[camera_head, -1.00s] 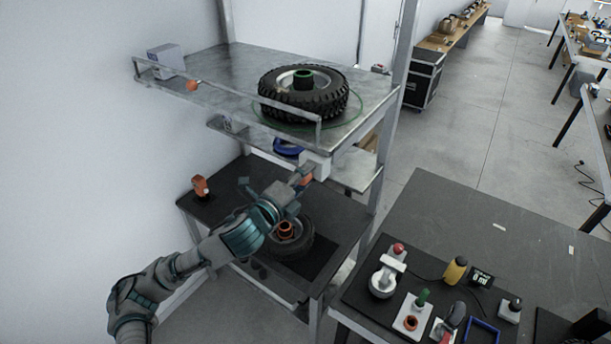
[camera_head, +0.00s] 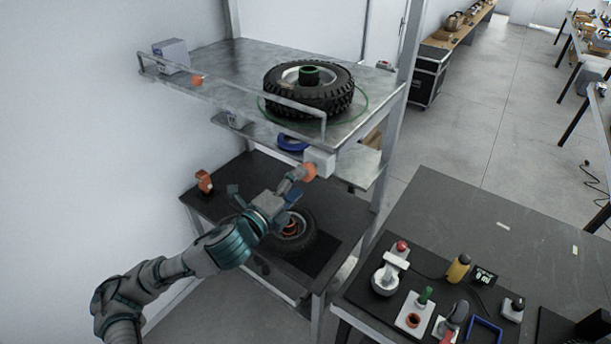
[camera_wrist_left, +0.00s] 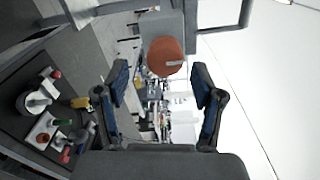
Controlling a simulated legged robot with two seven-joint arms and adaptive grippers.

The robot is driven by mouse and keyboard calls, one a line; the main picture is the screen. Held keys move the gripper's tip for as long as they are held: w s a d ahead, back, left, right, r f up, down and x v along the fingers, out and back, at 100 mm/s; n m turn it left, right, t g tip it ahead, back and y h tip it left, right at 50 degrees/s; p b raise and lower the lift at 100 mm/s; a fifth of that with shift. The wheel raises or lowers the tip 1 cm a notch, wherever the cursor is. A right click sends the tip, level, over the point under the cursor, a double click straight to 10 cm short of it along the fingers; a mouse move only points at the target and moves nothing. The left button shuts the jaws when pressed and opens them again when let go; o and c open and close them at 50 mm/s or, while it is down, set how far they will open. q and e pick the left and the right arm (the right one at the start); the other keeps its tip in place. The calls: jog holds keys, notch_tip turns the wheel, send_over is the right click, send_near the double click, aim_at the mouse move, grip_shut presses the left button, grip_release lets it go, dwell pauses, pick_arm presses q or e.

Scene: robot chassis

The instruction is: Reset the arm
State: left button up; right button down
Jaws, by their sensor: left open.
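My left arm comes in from the lower left in the head view. My left gripper (camera_head: 284,190) is open and empty, in front of the shelf between the top and lower levels. A grey box with a round orange button (camera_head: 309,171) is mounted at the corner under the top shelf, just beyond the gripper. In the left wrist view the orange button (camera_wrist_left: 166,56) lies beyond and between the spread fingers of the left gripper (camera_wrist_left: 160,82), apart from them. My right gripper is not in view.
A tyre (camera_head: 309,88) lies on the top shelf (camera_head: 218,65), behind a metal rail. Another tyre (camera_head: 293,236) lies on the dark lower shelf (camera_head: 343,218), below the gripper. A dark workbench (camera_head: 450,215) at right holds several controls.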

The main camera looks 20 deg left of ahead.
pick_arm(q)
jog(key=v, duration=0.3)
jog(key=shift+a, duration=0.15)
